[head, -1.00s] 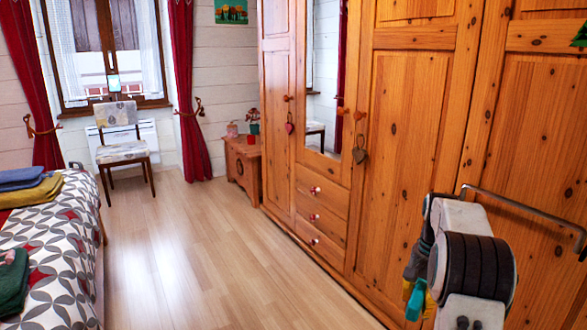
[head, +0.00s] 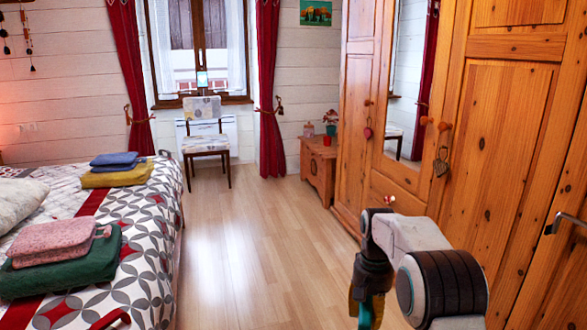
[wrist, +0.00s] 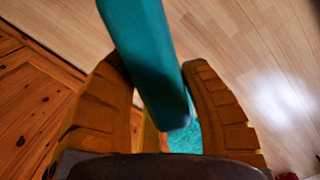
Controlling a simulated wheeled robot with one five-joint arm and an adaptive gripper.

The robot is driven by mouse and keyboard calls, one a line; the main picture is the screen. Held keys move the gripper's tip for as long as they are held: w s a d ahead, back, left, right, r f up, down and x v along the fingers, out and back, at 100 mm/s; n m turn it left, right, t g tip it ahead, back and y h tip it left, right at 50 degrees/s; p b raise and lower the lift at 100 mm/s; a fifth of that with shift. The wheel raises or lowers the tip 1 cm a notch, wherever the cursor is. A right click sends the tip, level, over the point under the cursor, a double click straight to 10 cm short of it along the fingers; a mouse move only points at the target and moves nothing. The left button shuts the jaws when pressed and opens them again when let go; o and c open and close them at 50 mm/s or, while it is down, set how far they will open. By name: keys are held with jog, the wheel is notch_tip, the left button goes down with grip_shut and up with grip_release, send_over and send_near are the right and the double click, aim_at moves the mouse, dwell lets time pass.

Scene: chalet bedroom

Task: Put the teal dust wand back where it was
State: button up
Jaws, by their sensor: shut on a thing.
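The teal dust wand (wrist: 150,45) is held between the yellow fingers of my gripper (wrist: 157,72) in the wrist view. Its long flat teal part runs up out of the picture. A fuzzy teal patch (wrist: 184,138) shows low between the fingers. The wand is over the floor, clear of the furniture.
A bed (head: 140,212) with folded cloths stands at left, a pine wardrobe (head: 500,130) at right. Wooden floor (head: 255,240) between them is clear. At the back are a chair (head: 205,140) under the window and a small wooden chest (head: 318,168) with pots.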

jog(key=s+r+p, duration=0.3)
jog(key=r+p, duration=1.1)
jog(key=r, duration=0.1)
jog(key=s+r+p, duration=0.4)
jog(key=r+p, duration=0.9)
jog(key=r, duration=0.3)
jog(key=shift+p, duration=0.35)
jog(key=shift+s, duration=0.1)
